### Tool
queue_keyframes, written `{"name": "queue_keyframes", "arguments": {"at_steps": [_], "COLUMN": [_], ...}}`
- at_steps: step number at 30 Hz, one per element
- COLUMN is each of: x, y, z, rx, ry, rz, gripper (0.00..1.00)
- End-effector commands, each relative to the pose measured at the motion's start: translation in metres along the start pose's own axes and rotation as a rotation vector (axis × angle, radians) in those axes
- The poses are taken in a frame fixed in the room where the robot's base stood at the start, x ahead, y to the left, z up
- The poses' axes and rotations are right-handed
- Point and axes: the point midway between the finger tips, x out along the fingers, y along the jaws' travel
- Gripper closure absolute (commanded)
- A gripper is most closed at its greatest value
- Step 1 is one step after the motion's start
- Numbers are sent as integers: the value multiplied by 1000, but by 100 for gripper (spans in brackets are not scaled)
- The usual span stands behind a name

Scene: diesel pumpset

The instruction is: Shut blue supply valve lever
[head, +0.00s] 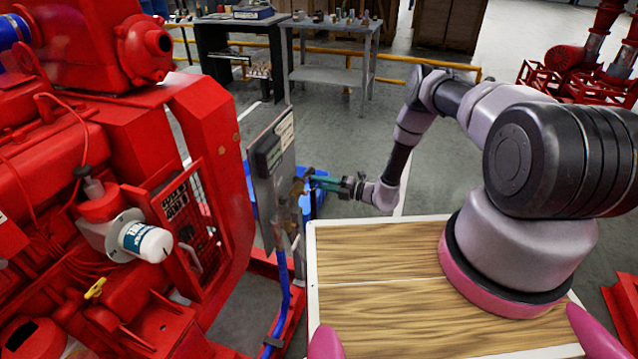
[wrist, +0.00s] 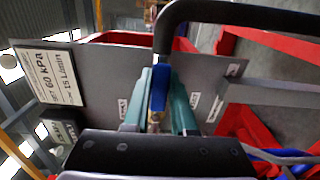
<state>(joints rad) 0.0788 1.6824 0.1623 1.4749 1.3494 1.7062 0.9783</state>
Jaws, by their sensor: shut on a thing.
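The blue supply valve lever (wrist: 160,86) stands out from a grey panel in the wrist view, between the two teal fingers of my gripper (wrist: 159,104). The fingers are shut on it, one on each side. Brass valve parts show just below the lever, partly hidden by the fingers. In the head view my gripper (head: 313,181) reaches left to the grey upright panel (head: 268,195). The lever itself is hard to make out there, among small brass fittings at the fingertips.
A red diesel pumpset (head: 75,190) fills the left. A blue hose (head: 283,295) runs down from the panel. In the wrist view, a dark curved bar (wrist: 235,14) crosses the top and a label plate (wrist: 48,76) reads 60 kPa. Workbenches (head: 330,75) stand behind.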

Motion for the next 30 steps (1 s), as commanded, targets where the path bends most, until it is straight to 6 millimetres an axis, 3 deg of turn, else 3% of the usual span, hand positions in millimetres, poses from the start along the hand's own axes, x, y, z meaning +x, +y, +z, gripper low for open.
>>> {"name": "queue_keyframes", "arguments": {"at_steps": [20,30], "x": [-1,-1], "y": [1,12], "z": [1,0], "rx": [-16,-185], "ry": [-1,-1], "rz": [-1,-1], "gripper": [100,100]}}
